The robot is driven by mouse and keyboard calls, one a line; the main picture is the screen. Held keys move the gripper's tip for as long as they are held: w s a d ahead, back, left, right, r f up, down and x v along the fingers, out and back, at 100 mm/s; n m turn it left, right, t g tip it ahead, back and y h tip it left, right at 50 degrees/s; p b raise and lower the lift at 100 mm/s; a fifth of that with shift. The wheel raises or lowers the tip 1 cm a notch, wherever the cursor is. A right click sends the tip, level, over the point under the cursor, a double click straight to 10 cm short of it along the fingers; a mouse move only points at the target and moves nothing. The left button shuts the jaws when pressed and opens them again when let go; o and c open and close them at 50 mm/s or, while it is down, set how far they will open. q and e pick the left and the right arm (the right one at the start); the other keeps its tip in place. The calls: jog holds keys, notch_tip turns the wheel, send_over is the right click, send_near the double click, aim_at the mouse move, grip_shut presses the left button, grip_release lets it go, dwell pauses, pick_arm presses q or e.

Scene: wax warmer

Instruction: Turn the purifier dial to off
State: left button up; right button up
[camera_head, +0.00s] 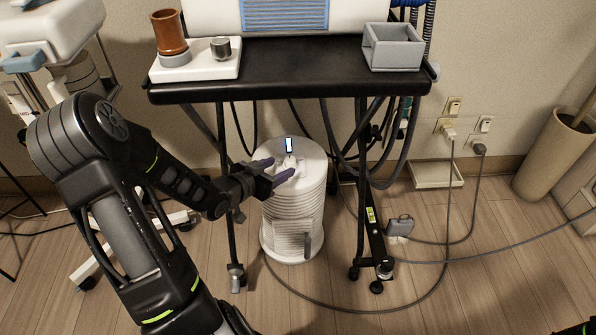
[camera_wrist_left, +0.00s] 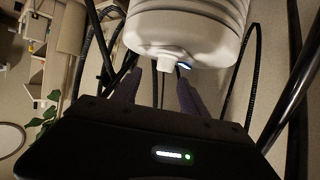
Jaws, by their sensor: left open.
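The white, ribbed, round purifier (camera_head: 293,222) stands on the floor under the black cart. Its top carries a small lit display (camera_head: 289,144) and a small white raised part that looks like the dial (camera_head: 289,162). My left gripper (camera_head: 280,173) is open at the purifier's top, its purple-grey fingers beside the dial. In the left wrist view the purifier (camera_wrist_left: 190,22) hangs at the top of the picture, and the dial (camera_wrist_left: 166,64) shows between and just beyond the fingertips of the left gripper (camera_wrist_left: 160,80). I cannot tell whether they touch it. My right gripper is out of view.
The black cart top (camera_head: 300,75) spans above my left gripper, with legs on both sides of the purifier. It bears a white warmer (camera_head: 195,66) with a brown cup and a grey open box (camera_head: 393,50). Cables hang behind and lie across the floor.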

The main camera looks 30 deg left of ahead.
aim_at(289, 160)
pick_arm(q)
jog(key=shift+a, duration=0.4)
jog(key=shift+r, duration=0.1)
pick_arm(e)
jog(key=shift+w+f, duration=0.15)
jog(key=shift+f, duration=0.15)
pick_arm(q)
jog(key=shift+w+f, duration=0.3)
jog(key=shift+w, duration=0.1)
jog(key=b+x, duration=0.3)
jog(key=x, duration=0.3)
jog(key=shift+w+f, duration=0.1)
jog(key=shift+w, duration=0.4)
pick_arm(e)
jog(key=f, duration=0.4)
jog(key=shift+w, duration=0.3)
